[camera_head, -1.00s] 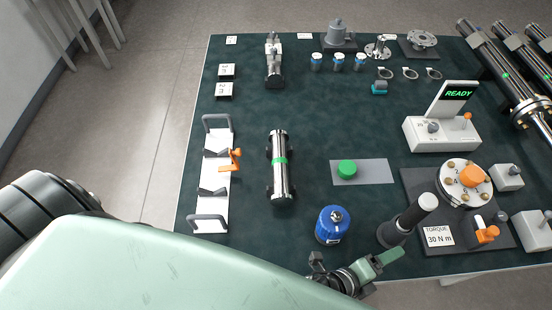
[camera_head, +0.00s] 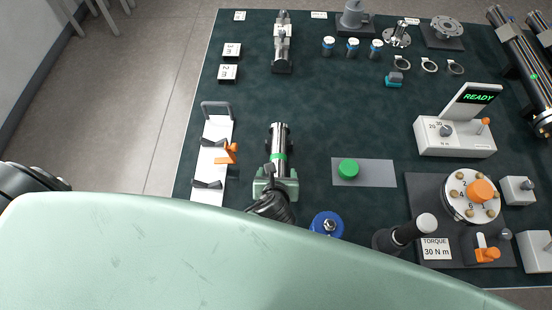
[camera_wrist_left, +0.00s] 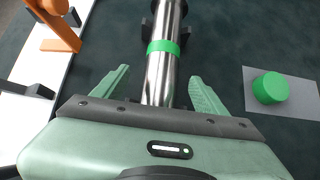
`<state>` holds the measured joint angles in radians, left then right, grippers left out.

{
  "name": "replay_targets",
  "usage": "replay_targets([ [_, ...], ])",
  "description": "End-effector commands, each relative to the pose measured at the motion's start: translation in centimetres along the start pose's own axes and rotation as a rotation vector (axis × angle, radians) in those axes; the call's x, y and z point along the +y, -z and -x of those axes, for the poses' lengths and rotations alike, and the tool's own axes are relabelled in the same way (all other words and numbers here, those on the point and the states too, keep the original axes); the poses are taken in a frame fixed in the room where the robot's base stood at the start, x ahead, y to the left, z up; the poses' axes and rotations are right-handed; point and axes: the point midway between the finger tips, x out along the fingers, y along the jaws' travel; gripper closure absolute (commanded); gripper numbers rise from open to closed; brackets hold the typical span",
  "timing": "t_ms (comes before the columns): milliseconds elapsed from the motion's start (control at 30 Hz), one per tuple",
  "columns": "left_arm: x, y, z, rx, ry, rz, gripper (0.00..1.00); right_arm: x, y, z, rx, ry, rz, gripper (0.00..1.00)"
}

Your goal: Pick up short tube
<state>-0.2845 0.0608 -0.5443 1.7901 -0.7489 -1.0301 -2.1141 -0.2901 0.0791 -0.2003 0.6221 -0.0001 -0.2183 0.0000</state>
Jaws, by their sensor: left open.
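The short tube (camera_head: 280,138) is a shiny steel cylinder with a green band, lying lengthwise away from me on dark supports on the dark green table. My left gripper (camera_head: 276,180) is over its near part, with the band just beyond the fingers. In the left wrist view the tube (camera_wrist_left: 160,76) runs between the two green fingers of my left gripper (camera_wrist_left: 157,88). The fingers are spread, one on each side, with a visible gap to the tube. The tube's near end is hidden by the gripper. My right gripper is not in view.
A white tray with handles and an orange clamp (camera_head: 215,160) lies left of the tube. A green button on a grey plate (camera_head: 378,173) is to the right. A blue canister (camera_head: 326,222) stands close at the near right, partly hidden by my arm.

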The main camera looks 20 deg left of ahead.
Motion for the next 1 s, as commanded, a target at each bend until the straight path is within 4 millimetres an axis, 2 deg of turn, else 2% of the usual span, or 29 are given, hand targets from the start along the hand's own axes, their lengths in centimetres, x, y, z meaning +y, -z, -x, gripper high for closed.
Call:
replay_targets([
  [33, 0.0, -0.3, -0.6, -0.002, 0.0, 0.002, 0.27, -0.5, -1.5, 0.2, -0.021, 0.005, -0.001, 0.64],
  [100, -0.1, -0.5, -1.3, -0.001, 0.001, 0.003, 0.27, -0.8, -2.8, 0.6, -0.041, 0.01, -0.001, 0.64],
  [200, 0.0, -1.0, -2.8, -0.001, 0.001, 0.004, 0.27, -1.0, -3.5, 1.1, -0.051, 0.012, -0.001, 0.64],
  [333, 0.0, -0.9, -4.8, 0.0, 0.001, 0.003, 0.27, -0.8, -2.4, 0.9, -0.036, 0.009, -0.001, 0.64],
  [500, -0.1, -0.9, -5.6, -0.001, 0.003, 0.003, 0.27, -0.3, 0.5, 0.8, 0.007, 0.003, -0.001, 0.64],
  [667, -0.1, -0.8, -5.6, -0.001, 0.004, 0.003, 0.27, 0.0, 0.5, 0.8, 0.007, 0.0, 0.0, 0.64],
  [767, -0.1, -0.8, -5.6, -0.001, 0.004, 0.003, 0.52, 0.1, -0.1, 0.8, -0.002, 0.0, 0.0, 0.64],
  [933, -0.1, -0.8, -5.6, -0.001, 0.004, 0.003, 1.0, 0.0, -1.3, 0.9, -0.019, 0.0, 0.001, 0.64],
  [1000, -0.1, -0.8, -5.6, -0.001, 0.004, 0.003, 1.0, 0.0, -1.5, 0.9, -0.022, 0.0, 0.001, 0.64],
])
